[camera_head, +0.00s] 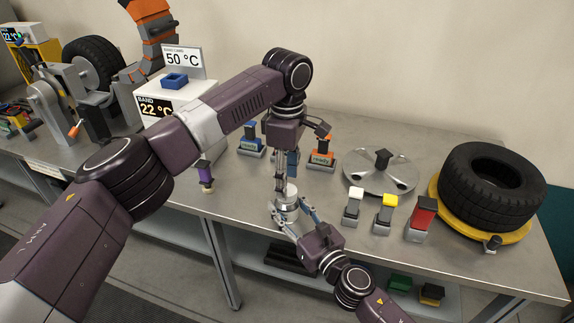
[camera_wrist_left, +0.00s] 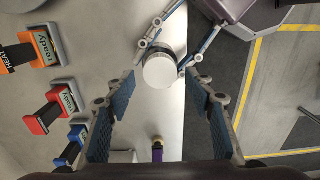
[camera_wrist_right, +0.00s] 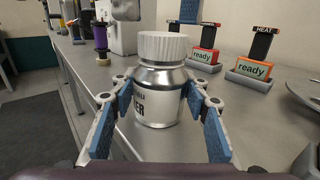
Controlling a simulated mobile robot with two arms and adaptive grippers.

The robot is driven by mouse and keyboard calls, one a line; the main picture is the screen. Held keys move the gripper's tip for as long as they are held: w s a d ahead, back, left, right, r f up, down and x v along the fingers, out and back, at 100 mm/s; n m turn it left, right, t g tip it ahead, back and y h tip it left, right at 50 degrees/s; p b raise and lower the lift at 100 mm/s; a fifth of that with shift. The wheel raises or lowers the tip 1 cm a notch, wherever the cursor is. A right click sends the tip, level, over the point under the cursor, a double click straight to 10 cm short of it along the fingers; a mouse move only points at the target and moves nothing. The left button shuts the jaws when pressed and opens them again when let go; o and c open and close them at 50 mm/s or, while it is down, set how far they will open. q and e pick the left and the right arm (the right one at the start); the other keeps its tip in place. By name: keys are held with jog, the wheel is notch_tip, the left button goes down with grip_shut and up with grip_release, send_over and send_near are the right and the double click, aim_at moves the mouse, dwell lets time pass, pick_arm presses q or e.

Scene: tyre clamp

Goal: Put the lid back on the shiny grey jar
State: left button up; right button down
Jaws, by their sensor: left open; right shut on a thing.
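The shiny grey jar (camera_wrist_right: 158,108) has a white ribbed lid (camera_wrist_right: 160,46) sitting level on its mouth. I cannot tell whether the lid is tight. My right gripper (camera_wrist_right: 160,84) is shut around the jar's body. In the head view the jar (camera_head: 286,208) is upright near the bench's front edge. My left gripper (camera_head: 284,178) points down just above it, open. In the left wrist view the round lid top (camera_wrist_left: 159,71) lies between the open left fingers, with clear gaps on both sides.
A purple spool (camera_head: 205,176) stands left of the jar. Blue (camera_head: 250,142) and orange (camera_head: 321,155) "ready" stands are behind. White (camera_head: 353,208), yellow (camera_head: 385,213) and red (camera_head: 422,218) blocks stand right, before a silver disc (camera_head: 366,176) and a tyre (camera_head: 487,188).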

pick_arm(q)
jog(key=shift+f, duration=1.45)
